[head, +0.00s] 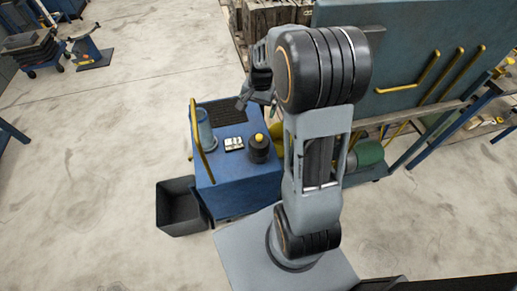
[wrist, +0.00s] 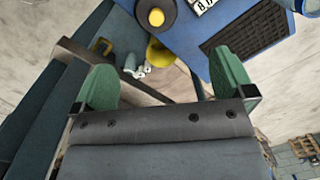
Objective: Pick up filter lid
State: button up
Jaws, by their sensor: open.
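A round black piece with a yellow knob, which looks like the filter lid (head: 259,153), stands on the blue cart top (head: 233,178) near its right side. In the wrist view the filter lid (wrist: 156,18) is cut by the top edge, beyond my fingertips. My gripper (wrist: 164,74) has two green fingers spread wide with nothing between them. In the head view my gripper (head: 244,102) is above the back right part of the cart, apart from the lid and partly hidden by my arm.
On the cart are a blue cup (head: 206,130), white lettered plates (head: 234,144), a black ribbed mat (head: 222,113) and an upright yellow bar (head: 196,130). A dark bin (head: 178,212) stands on the floor left. A large blue-grey panel (head: 400,50) stands right.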

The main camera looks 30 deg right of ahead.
jog(key=m+b, duration=0.1)
jog(key=m, duration=0.1)
send_near(259, 141)
jog(key=shift+g+y, duration=0.3)
jog(key=shift+g, duration=0.2)
jog(key=f, duration=0.2)
jog(key=w+f, duration=0.1)
jog(key=f, duration=0.1)
jog(key=w+f, duration=0.1)
jog(key=f, duration=0.1)
jog(key=shift+d+f, duration=0.1)
jog(key=shift+d, duration=0.2)
jog(key=shift+s+a+f, duration=0.1)
jog(key=shift+f, duration=0.9)
jog(key=shift+s+a+f, duration=0.15)
jog(key=shift+f, duration=0.85)
jog(key=shift+s+a+f, duration=0.1)
jog(key=shift+f, duration=0.9)
jog(key=c, duration=0.7)
jog(key=shift+r, duration=0.1)
